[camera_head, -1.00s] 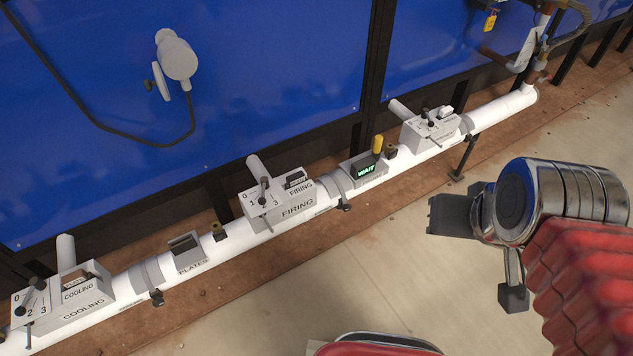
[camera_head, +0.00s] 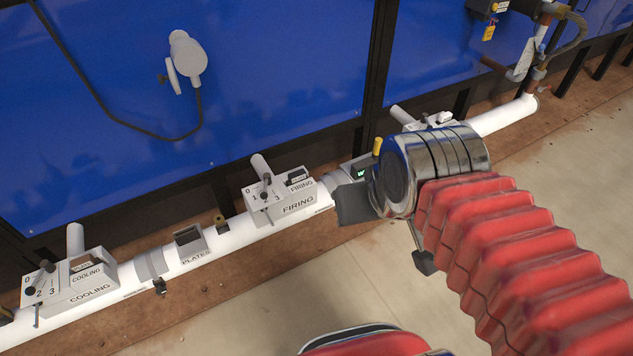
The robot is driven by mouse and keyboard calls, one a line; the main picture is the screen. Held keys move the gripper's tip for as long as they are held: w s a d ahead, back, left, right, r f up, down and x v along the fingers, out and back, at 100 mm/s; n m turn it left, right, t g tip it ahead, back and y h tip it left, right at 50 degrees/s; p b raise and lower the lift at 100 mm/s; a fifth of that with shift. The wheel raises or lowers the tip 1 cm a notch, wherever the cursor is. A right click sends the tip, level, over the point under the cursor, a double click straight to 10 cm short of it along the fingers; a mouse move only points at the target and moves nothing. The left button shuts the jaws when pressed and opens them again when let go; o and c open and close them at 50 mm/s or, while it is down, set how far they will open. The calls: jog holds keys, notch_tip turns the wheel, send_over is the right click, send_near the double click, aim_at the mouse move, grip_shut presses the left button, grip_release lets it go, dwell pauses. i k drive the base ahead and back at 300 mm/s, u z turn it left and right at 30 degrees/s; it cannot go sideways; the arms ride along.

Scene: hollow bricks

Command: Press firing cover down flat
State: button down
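The grey-white firing box (camera_head: 284,197) sits on the white pipe, left of my gripper in the head view. Its small firing cover (camera_head: 298,176) is at the top right of the box, beside a dial marked 0 to 3. The cover looks tilted up with a dark edge, but it is too small to tell its exact angle. My gripper (camera_head: 388,234) is to the right of the box, its two dark fingers spread wide with nothing seen between them. The left finger overlaps the pipe in the picture; whether it touches cannot be told.
The cooling box (camera_head: 78,282) and plates box (camera_head: 190,242) are along the pipe to the left. The lit wait display (camera_head: 361,173) is partly hidden by my wrist. A similar box (camera_head: 432,121) is behind. Blue panels (camera_head: 290,70) stand behind the pipe; open floor lies in front.

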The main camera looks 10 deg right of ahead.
aim_at(328, 181)
jog(key=u, duration=0.45)
jog(key=i, duration=1)
jog(key=u, duration=0.05)
